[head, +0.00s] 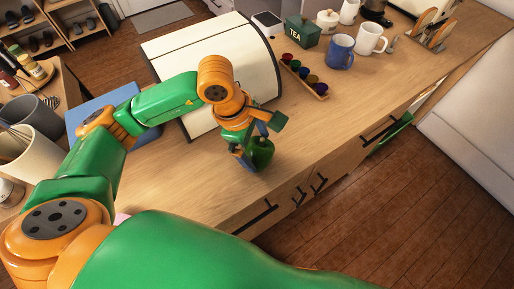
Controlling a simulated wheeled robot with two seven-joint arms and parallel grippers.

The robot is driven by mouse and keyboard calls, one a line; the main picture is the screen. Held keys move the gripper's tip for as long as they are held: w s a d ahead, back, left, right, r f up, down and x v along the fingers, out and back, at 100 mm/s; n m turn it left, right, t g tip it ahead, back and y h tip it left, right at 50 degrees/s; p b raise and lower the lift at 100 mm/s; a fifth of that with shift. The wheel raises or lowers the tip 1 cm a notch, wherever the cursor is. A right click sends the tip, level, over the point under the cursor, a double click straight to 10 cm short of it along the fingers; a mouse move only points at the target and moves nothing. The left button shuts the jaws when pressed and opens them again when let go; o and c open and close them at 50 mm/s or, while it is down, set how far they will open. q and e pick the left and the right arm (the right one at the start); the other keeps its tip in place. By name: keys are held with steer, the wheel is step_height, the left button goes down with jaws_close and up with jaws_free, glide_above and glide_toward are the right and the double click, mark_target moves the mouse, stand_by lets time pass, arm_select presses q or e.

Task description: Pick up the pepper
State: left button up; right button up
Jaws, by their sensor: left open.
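A dark green pepper (262,152) stands on the wooden counter (330,125) near its front edge, in front of the cream bread box. My left gripper (254,146) reaches down over it from the left and is open. One blue-grey finger is left of the pepper and another part of the gripper is above and behind it. The fingers cover part of the pepper, and I cannot tell whether they touch it. My right gripper is not in view.
The cream bread box (185,50) stands close behind my left arm. A wooden tray of coloured cups (304,78), a green tea tin (302,31), a blue mug (340,52) and a white mug (370,39) stand farther back. Counter right of the pepper is clear.

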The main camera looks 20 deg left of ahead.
arm_select(q)
steer(key=shift+s+r, duration=0.1)
steer(key=shift+r, duration=0.05)
steer(key=c, duration=1)
steer(key=shift+r, duration=0.1)
